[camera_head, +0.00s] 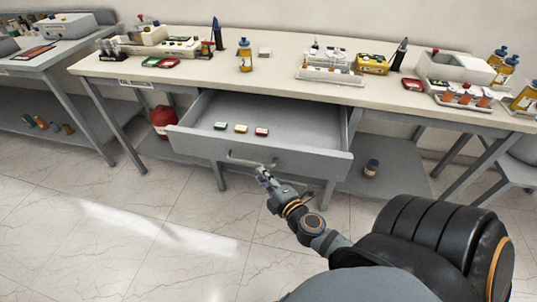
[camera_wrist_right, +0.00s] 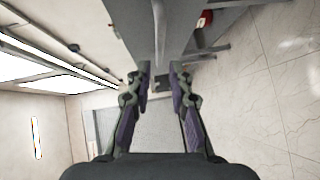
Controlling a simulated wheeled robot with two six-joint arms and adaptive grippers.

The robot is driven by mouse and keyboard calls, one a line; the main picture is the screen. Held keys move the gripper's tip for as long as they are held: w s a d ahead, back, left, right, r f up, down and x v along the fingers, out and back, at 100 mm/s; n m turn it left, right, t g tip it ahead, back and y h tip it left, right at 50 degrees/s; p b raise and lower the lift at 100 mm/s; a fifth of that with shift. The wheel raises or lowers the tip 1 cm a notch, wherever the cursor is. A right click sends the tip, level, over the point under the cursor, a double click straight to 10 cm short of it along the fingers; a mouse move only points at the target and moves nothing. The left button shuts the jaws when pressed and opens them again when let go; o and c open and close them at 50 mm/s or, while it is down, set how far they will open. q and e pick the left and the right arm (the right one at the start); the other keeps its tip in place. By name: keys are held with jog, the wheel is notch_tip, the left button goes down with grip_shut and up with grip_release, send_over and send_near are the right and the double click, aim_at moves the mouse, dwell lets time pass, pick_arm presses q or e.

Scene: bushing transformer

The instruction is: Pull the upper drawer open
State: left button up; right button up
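The grey drawer (camera_head: 310,160) under the long workbench stands pulled out, its inside showing. Its bar handle (camera_head: 246,161) is on the front panel; in the right wrist view the handle (camera_wrist_right: 159,35) shows ahead of my fingertips. My right gripper (camera_head: 263,173) is just in front of and below the handle's right part. In the right wrist view its two fingers (camera_wrist_right: 161,80) are apart with nothing seen held between them. Whether a finger touches the handle I cannot tell. My left gripper is in neither view.
Several small coloured boxes (camera_head: 241,128) lie in the drawer. The workbench top (camera_head: 285,75) carries bottles, trays and boxes. A red container (camera_head: 163,121) and a small bottle (camera_head: 371,168) stand on the lower shelf. The tiled floor (camera_head: 150,220) in front is clear.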

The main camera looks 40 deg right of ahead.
jog(key=shift+s+a+r, duration=0.1)
jog(key=shift+s+r, duration=0.05)
jog(key=shift+s, duration=0.7)
jog(key=shift+s+r, duration=0.1)
jog(key=shift+s, duration=0.75)
jog(key=s+d+f+m+g+h+p, duration=0.1)
jog(key=s+d+f+m+g, duration=0.1)
jog(key=f, duration=0.6)
jog(key=s+d+f+m+g+p, duration=0.1)
jog(key=s+d+f+m+g, duration=0.2)
jog(key=f, duration=0.6)
jog(key=s+d+f+m+g+h+p, duration=0.1)
jog(key=s+d+f+m+g, duration=0.1)
jog(key=f, duration=0.6)
jog(key=s+a+f+m+g+y+p, duration=0.1)
jog(key=s+a+f+m+g, duration=0.2)
jog(key=s+f, duration=0.6)
jog(key=s+a+f+m+g+y+p, duration=0.1)
jog(key=s+f+m+g, duration=0.4)
jog(key=s, duration=0.9)
notch_tip(320, 180, down, 4)
jog(key=a+p, duration=0.1)
jog(key=a, duration=0.1)
jog(key=shift+s+a, duration=0.2)
jog(key=shift+a, duration=0.2)
jog(key=shift+r, duration=0.1)
